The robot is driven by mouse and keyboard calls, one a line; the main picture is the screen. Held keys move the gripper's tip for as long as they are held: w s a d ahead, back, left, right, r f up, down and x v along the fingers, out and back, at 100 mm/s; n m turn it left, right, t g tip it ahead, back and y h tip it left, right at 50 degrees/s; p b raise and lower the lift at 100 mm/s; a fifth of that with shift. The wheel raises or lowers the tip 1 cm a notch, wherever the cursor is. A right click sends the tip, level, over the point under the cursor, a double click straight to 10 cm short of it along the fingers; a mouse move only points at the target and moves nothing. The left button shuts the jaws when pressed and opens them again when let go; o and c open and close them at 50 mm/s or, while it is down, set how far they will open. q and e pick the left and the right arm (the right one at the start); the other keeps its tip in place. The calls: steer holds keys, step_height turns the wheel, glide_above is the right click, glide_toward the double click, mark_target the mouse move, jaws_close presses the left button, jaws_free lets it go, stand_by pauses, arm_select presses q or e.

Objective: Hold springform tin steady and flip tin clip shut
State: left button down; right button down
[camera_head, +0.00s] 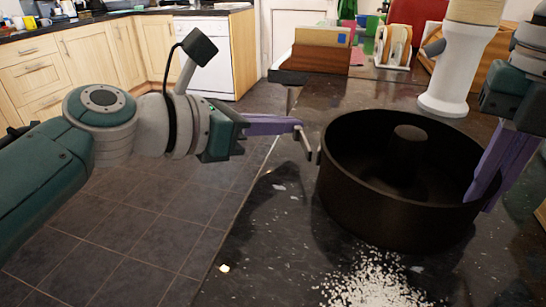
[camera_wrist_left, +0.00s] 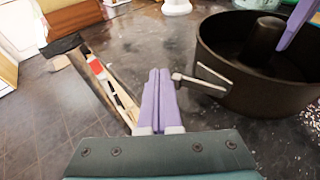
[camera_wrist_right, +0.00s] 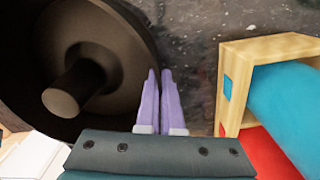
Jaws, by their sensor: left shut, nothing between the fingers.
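The dark springform tin (camera_head: 400,215), round with a central tube, stands upright on the granite counter. Its grey metal clip (camera_head: 306,144) sticks out from the left side of the wall; it also shows in the left wrist view (camera_wrist_left: 200,84). My left gripper (camera_head: 298,123) is shut and empty, its tips at the outer end of the clip; I cannot tell whether they touch. My right gripper (camera_head: 485,195) is at the right side of the tin, its fingers close together on the wall. In the right wrist view, the tin rim (camera_wrist_right: 140,35) meets the right fingertips (camera_wrist_right: 159,72).
White grains (camera_head: 372,284) lie on the counter in front of the tin. A white cylindrical object (camera_head: 445,90) stands behind it. A wooden box (camera_head: 322,50) and a rack (camera_head: 393,45) are at the back. The counter's left edge drops to a tiled floor.

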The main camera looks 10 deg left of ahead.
stand_by(0.5)
arm_select(q)
steer(key=shift+w+a, duration=0.15)
steer(key=shift+a, duration=0.4)
steer(key=w+a+r, duration=0.2)
steer(key=a+r, duration=0.1)
steer(key=a, duration=0.9)
steer(key=shift+w, duration=0.2)
steer(key=shift+a, duration=0.1)
arm_select(e)
steer(key=c, duration=1.5)
jaws_free()
steer(key=shift+c, duration=0.2)
steer(key=o, duration=0.5)
steer(key=shift+o, duration=0.2)
